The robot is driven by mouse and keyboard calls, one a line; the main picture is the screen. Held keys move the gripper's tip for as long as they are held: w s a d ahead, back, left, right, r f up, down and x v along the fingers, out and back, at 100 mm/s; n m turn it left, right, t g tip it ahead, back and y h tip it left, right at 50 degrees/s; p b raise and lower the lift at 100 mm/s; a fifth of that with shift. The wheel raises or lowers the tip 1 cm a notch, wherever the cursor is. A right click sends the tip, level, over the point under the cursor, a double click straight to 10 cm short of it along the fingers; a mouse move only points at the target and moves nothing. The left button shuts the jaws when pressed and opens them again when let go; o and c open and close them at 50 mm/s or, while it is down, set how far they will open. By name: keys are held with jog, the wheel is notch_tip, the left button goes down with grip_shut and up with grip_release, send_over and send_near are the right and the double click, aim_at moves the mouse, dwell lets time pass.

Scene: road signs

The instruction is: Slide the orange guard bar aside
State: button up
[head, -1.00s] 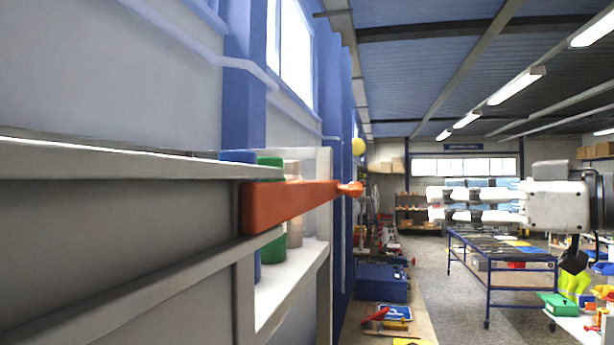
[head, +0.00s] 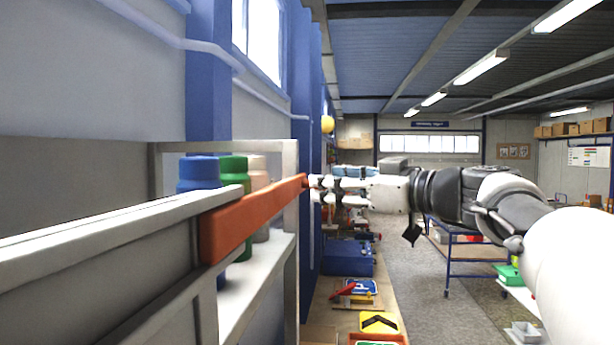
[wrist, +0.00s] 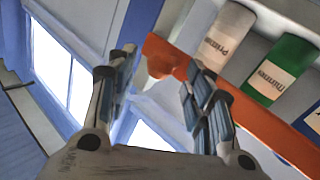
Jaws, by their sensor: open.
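The orange guard bar (head: 250,217) runs across the front of a pale shelf on the left, in front of several bottles. Its right end, with a knob, is at my gripper (head: 313,188). The bar (wrist: 262,122) crosses the wrist view diagonally, and its knob shows between my fingertips (wrist: 163,68). My gripper is open, with its fingers spread either side of the knob in that view. I cannot tell whether they touch it.
A blue bottle (head: 198,172), a green bottle (head: 233,170) and a beige bottle (head: 259,178) stand behind the bar. A grey panel (head: 110,255) borders the shelf. Road signs (head: 380,323) lie on a low bench to the right. The aisle floor (head: 420,300) looks clear.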

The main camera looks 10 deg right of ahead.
jog(key=shift+w+a, duration=0.4)
jog(key=shift+w, duration=0.15)
jog(key=shift+c, duration=0.4)
grip_shut()
